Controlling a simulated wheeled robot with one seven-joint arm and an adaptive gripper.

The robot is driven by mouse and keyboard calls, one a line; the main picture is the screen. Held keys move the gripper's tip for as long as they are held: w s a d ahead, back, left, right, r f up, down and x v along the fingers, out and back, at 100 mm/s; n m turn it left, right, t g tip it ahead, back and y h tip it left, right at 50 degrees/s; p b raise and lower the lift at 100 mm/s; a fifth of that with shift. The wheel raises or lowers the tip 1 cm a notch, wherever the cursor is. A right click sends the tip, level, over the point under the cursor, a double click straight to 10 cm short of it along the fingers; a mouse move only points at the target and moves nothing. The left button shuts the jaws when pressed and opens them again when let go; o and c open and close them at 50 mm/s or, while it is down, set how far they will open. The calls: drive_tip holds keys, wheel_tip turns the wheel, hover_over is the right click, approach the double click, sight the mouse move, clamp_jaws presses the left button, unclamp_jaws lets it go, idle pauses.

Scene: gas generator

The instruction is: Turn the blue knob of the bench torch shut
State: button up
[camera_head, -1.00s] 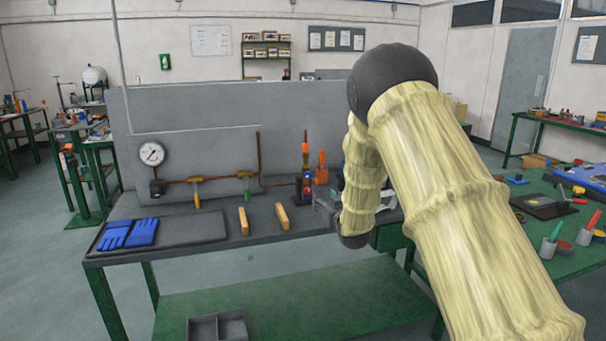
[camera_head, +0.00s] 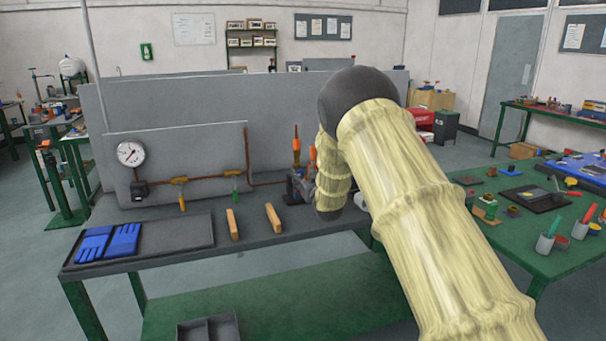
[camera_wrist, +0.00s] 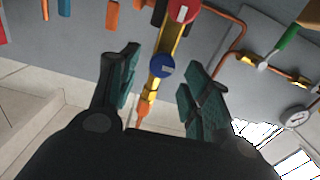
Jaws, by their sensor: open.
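In the wrist view, the round blue knob (camera_wrist: 161,66) sits on the brass body of the bench torch (camera_wrist: 172,42). A red knob (camera_wrist: 181,10) is further along the same body, at the top edge. My gripper (camera_wrist: 159,75) is open, with one green-padded finger on each side of the torch. The blue knob appears between the fingertips; I cannot tell whether they touch it. In the head view, the torch's orange upper part (camera_head: 296,146) rises left of my arm. My arm hides the torch's right side, and its knobs are not clear there.
Copper piping with a pressure gauge (camera_head: 131,153), a yellow-handled valve (camera_head: 181,192) and a green-handled valve (camera_head: 234,185) runs left of the torch. Two wooden blocks (camera_head: 273,218) and blue gloves (camera_head: 108,243) lie on the bench. A green table (camera_head: 510,240) with tools stands right.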

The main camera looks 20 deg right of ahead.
sight(299, 173)
drive_tip(key=shift+w+a, duration=0.1)
drive_tip(key=shift+w, duration=1.35)
drive_tip(key=shift+c, duration=0.2)
drive_tip(key=c, duration=1)
